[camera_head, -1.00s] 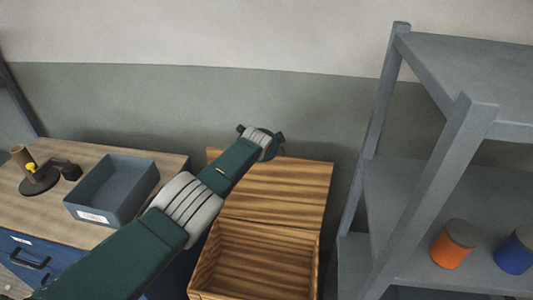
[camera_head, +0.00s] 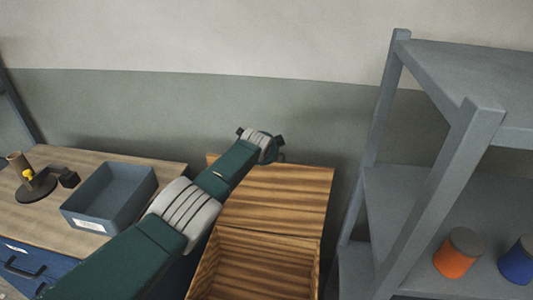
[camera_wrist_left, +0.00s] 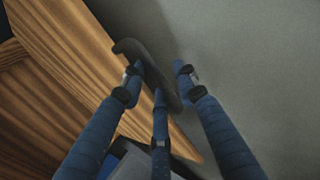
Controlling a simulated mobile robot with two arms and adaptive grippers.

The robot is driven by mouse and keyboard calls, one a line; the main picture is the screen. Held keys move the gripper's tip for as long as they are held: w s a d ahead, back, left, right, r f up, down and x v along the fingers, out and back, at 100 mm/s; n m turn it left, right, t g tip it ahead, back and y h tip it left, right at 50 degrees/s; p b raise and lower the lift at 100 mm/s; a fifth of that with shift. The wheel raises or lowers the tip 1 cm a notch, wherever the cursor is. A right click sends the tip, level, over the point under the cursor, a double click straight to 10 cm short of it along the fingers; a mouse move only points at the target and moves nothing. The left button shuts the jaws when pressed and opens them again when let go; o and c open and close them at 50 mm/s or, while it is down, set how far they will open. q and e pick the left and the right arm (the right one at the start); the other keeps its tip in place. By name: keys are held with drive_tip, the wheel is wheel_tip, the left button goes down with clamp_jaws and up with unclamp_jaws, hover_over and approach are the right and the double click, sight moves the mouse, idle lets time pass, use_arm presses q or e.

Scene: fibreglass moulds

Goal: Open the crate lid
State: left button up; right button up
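The wooden crate (camera_head: 268,265) stands on the floor side, its inside exposed. Its lid (camera_head: 285,198) is swung up and back behind the opening, toward the wall. My left arm reaches across the crate's left side, and my left gripper (camera_head: 262,145) is at the lid's far upper edge. In the left wrist view, the gripper's fingers (camera_wrist_left: 158,80) are spread apart, with a dark curved handle (camera_wrist_left: 150,62) between them beside the lid (camera_wrist_left: 80,65). Firm contact with the handle cannot be made out. My right gripper is not in view.
A grey shelf rack (camera_head: 435,170) stands close on the right, holding an orange jar (camera_head: 455,258) and a blue jar (camera_head: 517,264). On the left, a wood-topped cabinet (camera_head: 60,212) carries a grey bin (camera_head: 110,195). The wall is close behind the lid.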

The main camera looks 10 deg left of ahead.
use_arm(q)
drive_tip(key=shift+s+a+r, duration=0.1)
drive_tip(key=shift+s+r, duration=0.15)
drive_tip(key=shift+r, duration=0.1)
drive_tip(key=v, duration=1.1)
drive_tip(key=shift+s, duration=0.1)
